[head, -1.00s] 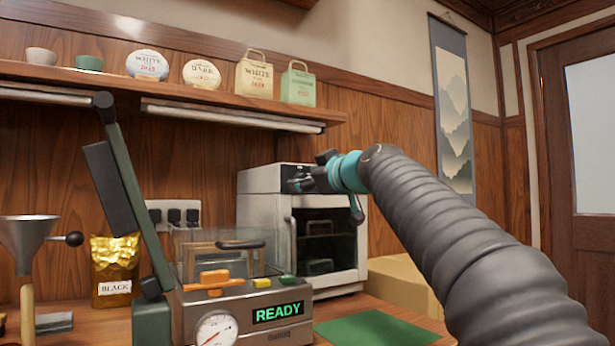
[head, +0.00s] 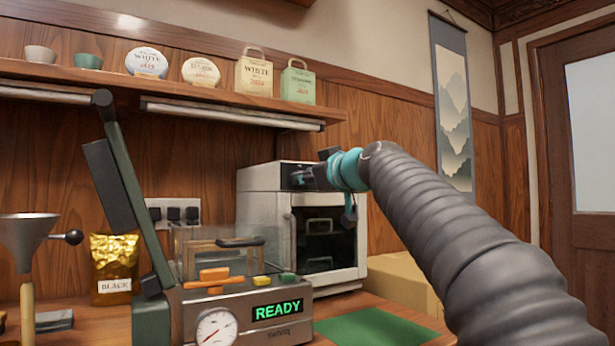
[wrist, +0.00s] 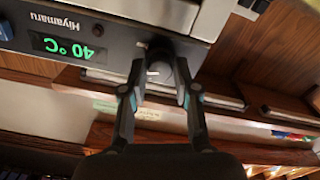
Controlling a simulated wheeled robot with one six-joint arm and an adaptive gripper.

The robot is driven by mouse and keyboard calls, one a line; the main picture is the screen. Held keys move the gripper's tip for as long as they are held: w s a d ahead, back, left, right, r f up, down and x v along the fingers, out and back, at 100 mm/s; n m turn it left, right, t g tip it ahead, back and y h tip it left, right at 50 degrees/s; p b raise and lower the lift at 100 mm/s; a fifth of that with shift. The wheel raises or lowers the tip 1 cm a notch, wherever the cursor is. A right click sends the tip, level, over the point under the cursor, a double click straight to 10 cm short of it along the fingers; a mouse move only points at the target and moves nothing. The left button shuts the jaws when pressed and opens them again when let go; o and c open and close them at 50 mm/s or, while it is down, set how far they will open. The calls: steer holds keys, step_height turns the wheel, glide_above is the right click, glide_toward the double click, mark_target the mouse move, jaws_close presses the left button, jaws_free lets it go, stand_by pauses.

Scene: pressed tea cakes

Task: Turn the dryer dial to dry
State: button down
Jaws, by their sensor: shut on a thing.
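The dryer (head: 262,225) is a pale box with a glazed front door, standing at the back of the counter. Its dark top panel also shows in the wrist view, upside down, with a green "40 °C" display (wrist: 68,48). The dark round dial (wrist: 161,62) is on that panel beside the display. My gripper (wrist: 160,80) has one finger on each side of the dial and is shut on it. In the head view my gripper (head: 301,178) is at the dryer's upper front, and it hides the dial there.
A press machine (head: 245,312) with a "READY" display and a raised lever (head: 125,180) stands in front of the dryer. A green mat (head: 372,332) lies to its right. A shelf (head: 230,112) with wrapped cakes, bags and cups runs above. A cardboard box (head: 397,283) is right of the dryer.

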steer(key=m+p, duration=0.1)
steer(key=m, duration=0.8)
steer(key=shift+d+r, duration=0.1)
steer(key=shift+r, duration=0.05)
steer(key=shift+m, duration=0.3)
stand_by(0.3)
steer(key=c, duration=0.9)
jaws_free()
steer(key=shift+w, duration=0.1)
steer(key=shift+o, duration=0.2)
steer(key=v, duration=1.2)
